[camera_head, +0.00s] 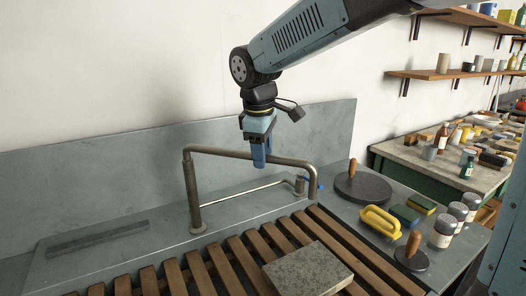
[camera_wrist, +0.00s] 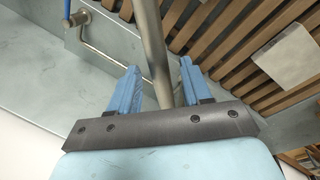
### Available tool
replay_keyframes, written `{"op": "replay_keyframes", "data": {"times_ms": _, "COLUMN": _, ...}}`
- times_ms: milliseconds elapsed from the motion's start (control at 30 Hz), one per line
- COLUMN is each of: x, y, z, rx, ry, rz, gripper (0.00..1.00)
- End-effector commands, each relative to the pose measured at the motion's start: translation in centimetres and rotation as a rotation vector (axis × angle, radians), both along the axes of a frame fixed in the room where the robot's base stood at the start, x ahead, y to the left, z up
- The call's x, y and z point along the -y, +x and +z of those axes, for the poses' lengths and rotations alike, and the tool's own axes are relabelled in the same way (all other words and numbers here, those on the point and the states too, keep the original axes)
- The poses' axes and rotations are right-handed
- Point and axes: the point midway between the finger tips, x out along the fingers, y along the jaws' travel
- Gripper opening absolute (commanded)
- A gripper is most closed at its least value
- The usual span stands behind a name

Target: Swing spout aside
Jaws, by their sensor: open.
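The spout (camera_head: 225,153) is a grey metal pipe. It rises from a round base on the sink's back ledge, runs across to the right, and bends down at its right end. My gripper (camera_head: 260,163) points down over the horizontal pipe, near its middle. In the wrist view my gripper (camera_wrist: 158,75) has its two blue fingers apart, with the spout (camera_wrist: 152,40) passing between them. I cannot tell whether either finger touches the pipe.
A wooden slatted rack (camera_head: 232,262) lies below the spout, with a stone slab (camera_head: 308,268) on it. A thin metal rail (camera_head: 245,191) runs behind the spout. At right stand a dark disc with a wooden handle (camera_head: 362,186), a yellow-handled tool (camera_head: 381,221) and several shaker jars (camera_head: 443,232).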

Motion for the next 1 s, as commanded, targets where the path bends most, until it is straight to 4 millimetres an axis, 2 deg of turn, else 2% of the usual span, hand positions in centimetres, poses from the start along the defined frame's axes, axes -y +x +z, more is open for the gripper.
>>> {"op": "replay_keyframes", "data": {"times_ms": 67, "x": 0.00, "y": 0.01, "z": 0.01, "rx": 0.000, "ry": 0.000, "rz": 0.000, "gripper": 0.48}}
{"op": "replay_keyframes", "data": {"times_ms": 567, "x": 0.00, "y": 0.01, "z": 0.03, "rx": 0.000, "ry": 0.000, "rz": 0.000, "gripper": 0.00}}
{"op": "replay_keyframes", "data": {"times_ms": 1000, "x": -0.02, "y": -0.04, "z": 0.06, "rx": 0.000, "ry": 0.001, "rz": -0.003, "gripper": 0.00}}
